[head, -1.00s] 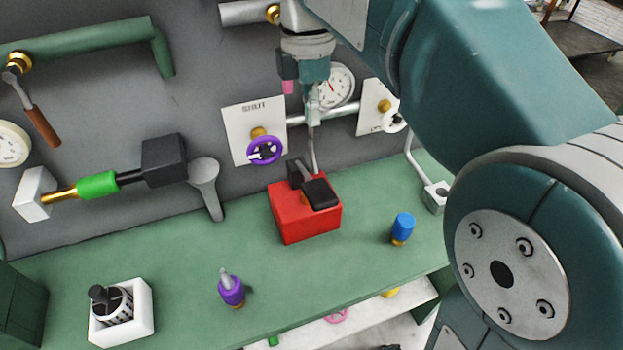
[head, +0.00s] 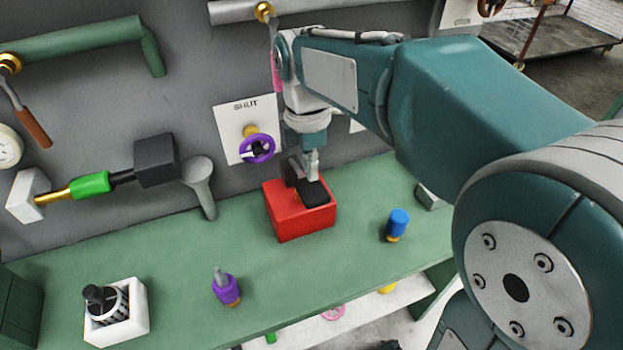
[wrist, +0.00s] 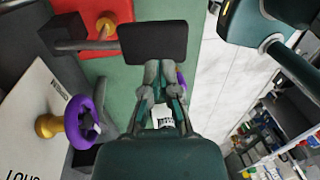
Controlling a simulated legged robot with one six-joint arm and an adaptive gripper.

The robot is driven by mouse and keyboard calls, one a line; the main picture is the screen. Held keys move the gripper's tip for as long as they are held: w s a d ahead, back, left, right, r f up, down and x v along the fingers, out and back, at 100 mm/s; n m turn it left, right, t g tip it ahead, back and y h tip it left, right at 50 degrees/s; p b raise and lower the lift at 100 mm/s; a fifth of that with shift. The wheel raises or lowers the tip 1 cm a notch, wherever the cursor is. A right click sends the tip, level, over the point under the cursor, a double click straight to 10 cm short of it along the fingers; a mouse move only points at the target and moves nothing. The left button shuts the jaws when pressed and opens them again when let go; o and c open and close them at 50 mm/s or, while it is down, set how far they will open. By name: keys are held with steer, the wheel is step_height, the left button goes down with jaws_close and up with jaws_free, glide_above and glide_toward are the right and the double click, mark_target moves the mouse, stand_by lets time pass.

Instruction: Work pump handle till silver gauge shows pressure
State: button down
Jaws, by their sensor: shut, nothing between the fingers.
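The pump is a red box (head: 298,222) on the green bench, with a black handle pad (head: 313,194) on a lever on its top. My gripper (head: 313,176) is shut and empty, pointing down at the pad. In the wrist view the closed fingertips (wrist: 164,66) meet the edge of the black pad (wrist: 153,42); whether they press on it I cannot tell. The pad's grey lever (wrist: 88,45) runs left over the red box (wrist: 100,18). The dial gauge behind the pump is hidden by my arm, so its reading is not visible.
A purple valve wheel (head: 256,149) on a SHUT plate (head: 245,115) is on the wall behind the pump. A blue-topped part (head: 398,223), a purple part (head: 226,288) and a white block (head: 118,314) stand on the bench. The bench front is otherwise clear.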

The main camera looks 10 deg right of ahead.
mark_target(314, 195)
steer(key=shift+s+a+f, duration=0.1)
steer(key=shift+f, duration=0.65)
steer(key=shift+s+a+f, duration=0.1)
steer(key=shift+f, duration=0.65)
steer(key=shift+d, duration=0.1)
steer(key=shift+s+d+f+t+y, duration=0.15)
steer(key=shift+s+f+t, duration=0.2)
steer(key=shift+f+t, duration=0.35)
steer(key=shift+s+d+f+t+y, duration=0.15)
steer(key=shift+s+f+t, duration=0.15)
steer(key=shift+f+t, duration=0.4)
steer(key=f, duration=0.2)
steer(key=shift+s+f, duration=0.25)
steer(key=shift+f, duration=0.1)
